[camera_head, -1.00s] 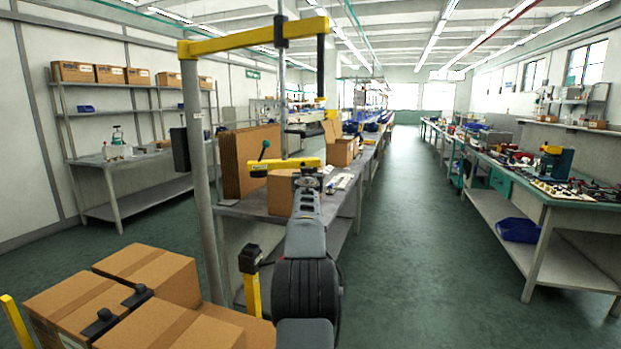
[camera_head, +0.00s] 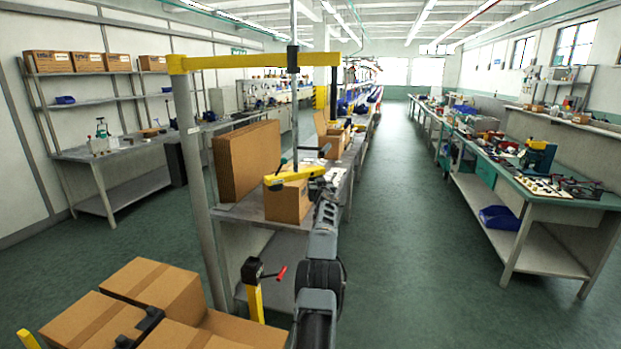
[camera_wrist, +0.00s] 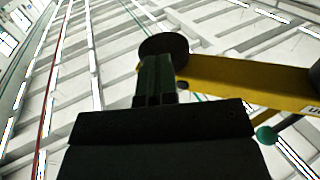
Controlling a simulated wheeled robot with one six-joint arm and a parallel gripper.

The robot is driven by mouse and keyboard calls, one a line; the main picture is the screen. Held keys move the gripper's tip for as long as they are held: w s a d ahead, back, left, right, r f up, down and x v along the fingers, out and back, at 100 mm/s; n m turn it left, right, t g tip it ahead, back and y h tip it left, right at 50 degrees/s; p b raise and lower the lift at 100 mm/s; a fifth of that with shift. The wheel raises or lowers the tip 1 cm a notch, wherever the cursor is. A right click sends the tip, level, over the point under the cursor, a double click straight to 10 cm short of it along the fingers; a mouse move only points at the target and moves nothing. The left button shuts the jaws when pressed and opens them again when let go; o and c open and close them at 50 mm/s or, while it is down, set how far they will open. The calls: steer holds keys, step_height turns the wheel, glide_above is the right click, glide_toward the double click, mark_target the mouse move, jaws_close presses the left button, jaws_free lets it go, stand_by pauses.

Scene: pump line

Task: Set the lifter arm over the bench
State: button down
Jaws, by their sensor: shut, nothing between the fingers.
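The lifter arm, a yellow boom (camera_head: 240,61), runs level from a grey post (camera_head: 192,160) toward the right in the head view. A black sleeve and thin rod (camera_head: 294,110) hang from it in front of the near end of the grey bench (camera_head: 240,212). A lower yellow bar (camera_head: 290,177) with a green ball lever shows beside a carton there; its depth is hard to tell. My gripper (camera_head: 326,180) is beside that bar's right end. In the wrist view my gripper (camera_wrist: 155,80) is shut, against or just under a black disc (camera_wrist: 163,45) by a yellow bar (camera_wrist: 235,80). Contact is unclear.
Cartons (camera_head: 150,300) are stacked at the lower left. A short yellow post (camera_head: 254,295) with a red handle (camera_head: 281,275) stands beside my arm. A tall carton (camera_head: 245,160) stands on the bench. The aisle on the right is clear up to another bench (camera_head: 545,185).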

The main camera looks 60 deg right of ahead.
steer(key=shift+d, duration=0.25)
steer(key=shift+s+d, duration=0.1)
steer(key=shift+s, duration=0.1)
steer(key=shift+f, duration=0.15)
steer(key=s+d+b+v, duration=0.1)
steer(key=b+v, duration=0.9)
steer(key=v, duration=0.4)
steer(key=shift+s+d, duration=0.2)
steer(key=shift+s, duration=0.1)
stand_by(0.4)
